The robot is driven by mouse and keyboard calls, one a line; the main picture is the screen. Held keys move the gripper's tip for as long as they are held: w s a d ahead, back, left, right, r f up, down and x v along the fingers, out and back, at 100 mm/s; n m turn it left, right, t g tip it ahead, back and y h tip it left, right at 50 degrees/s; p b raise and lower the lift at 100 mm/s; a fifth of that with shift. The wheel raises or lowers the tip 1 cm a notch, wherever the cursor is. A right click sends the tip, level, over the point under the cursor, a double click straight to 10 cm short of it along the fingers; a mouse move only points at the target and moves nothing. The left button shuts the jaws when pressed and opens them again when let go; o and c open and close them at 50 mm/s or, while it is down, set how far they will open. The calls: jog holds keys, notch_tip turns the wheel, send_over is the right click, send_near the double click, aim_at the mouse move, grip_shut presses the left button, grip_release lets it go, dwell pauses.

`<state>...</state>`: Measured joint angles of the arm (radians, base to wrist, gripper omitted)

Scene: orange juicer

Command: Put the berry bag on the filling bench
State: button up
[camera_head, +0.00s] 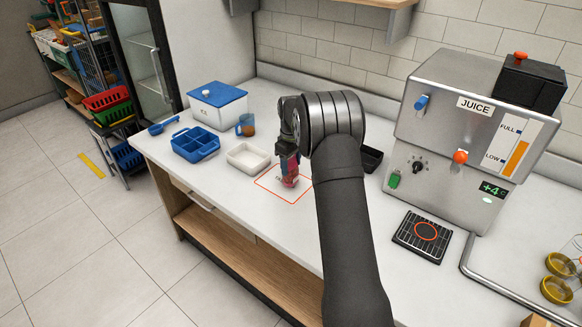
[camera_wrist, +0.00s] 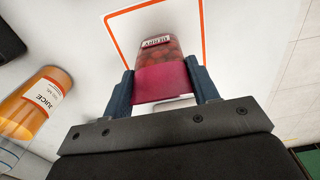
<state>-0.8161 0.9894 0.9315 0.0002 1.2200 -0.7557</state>
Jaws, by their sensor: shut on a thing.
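The berry bag (camera_head: 291,182) is a clear pouch of red berries with a pink band and a label; it also shows in the wrist view (camera_wrist: 161,80). My gripper (camera_head: 288,168) is shut on it, with one blue finger on each side of the pink band in the wrist view (camera_wrist: 161,88). The bag is over the orange-outlined area (camera_head: 268,190) of the white bench (camera_head: 240,215). I cannot tell whether its bottom touches the bench. My arm hides part of the bench behind and to the right.
A white tray (camera_head: 248,157), a blue divided box (camera_head: 195,144), a jug (camera_head: 246,125) and a blue-lidded tub (camera_head: 217,105) stand left of the bag. The juice machine (camera_head: 465,130) stands right. A juice bottle (camera_wrist: 37,103) lies left in the wrist view. The bench front is clear.

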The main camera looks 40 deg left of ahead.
jog(key=shift+f, duration=0.65)
jog(key=shift+f, duration=0.1)
jog(key=o, duration=1)
notch_tip(320, 180, up, 12)
jog(key=shift+r, duration=0.15)
jog(key=shift+f, duration=3.8)
